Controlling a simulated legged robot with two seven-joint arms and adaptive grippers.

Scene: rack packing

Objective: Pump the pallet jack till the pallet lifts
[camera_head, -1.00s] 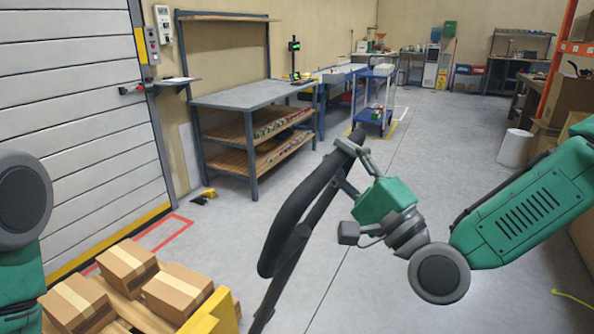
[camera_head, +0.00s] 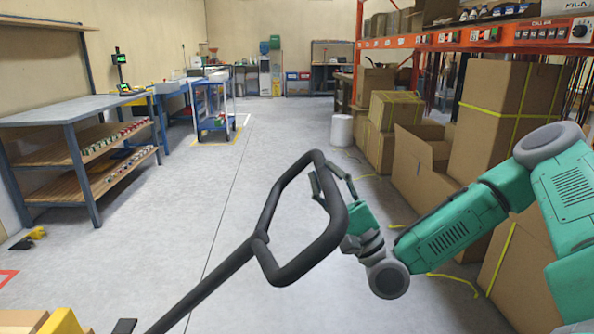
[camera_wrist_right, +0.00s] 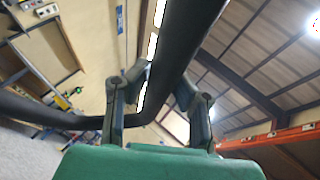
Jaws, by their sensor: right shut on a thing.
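The pallet jack's black handle (camera_head: 187,305) slants up from the bottom left to a closed loop grip in the middle of the head view. My right gripper (camera_head: 330,184) is shut on the right side of this loop. The right wrist view shows its two fingers (camera_wrist_right: 165,95) on either side of the black bar (camera_wrist_right: 186,40). A yellow part (camera_head: 62,322), seemingly of the jack, and a bit of a tan box (camera_head: 22,318) show at the bottom left corner. The pallet and forks are out of view, so their height cannot be told. My left gripper is not in view.
A grey workbench (camera_head: 75,108) with shelves stands at the left, and a blue cart (camera_head: 214,124) farther back. Cardboard boxes (camera_head: 425,170) and an orange rack (camera_head: 480,42) line the right side, close to my right arm. The floor (camera_head: 240,170) between is clear.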

